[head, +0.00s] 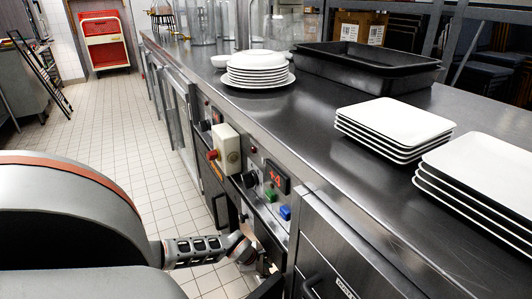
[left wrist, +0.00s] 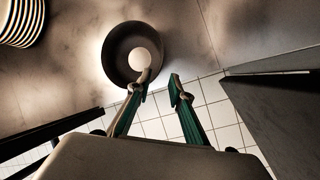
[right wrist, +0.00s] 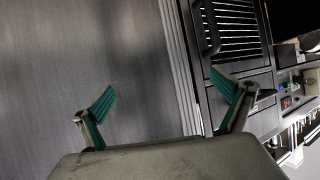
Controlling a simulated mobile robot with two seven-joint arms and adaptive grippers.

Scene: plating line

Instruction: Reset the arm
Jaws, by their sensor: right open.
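My left arm enters the head view from the left, low beside the counter front. My left gripper (head: 263,264) is near the front panel, below its buttons, and shows only in part there. In the left wrist view its fingers (left wrist: 162,87) are partly apart, with nothing seen between them. A dark round thing with a pale round centre (left wrist: 118,62) lies beyond the fingertips; I cannot tell what it is. My right gripper (right wrist: 163,88) is open and empty in the right wrist view, over a grey surface (right wrist: 80,40). My right arm is out of the head view.
The steel counter (head: 330,118) carries a stack of round plates (head: 258,70), stacks of square plates (head: 395,125), and black trays (head: 365,68). The front has a switch box (head: 226,148), a blue button (head: 285,212) and handles.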

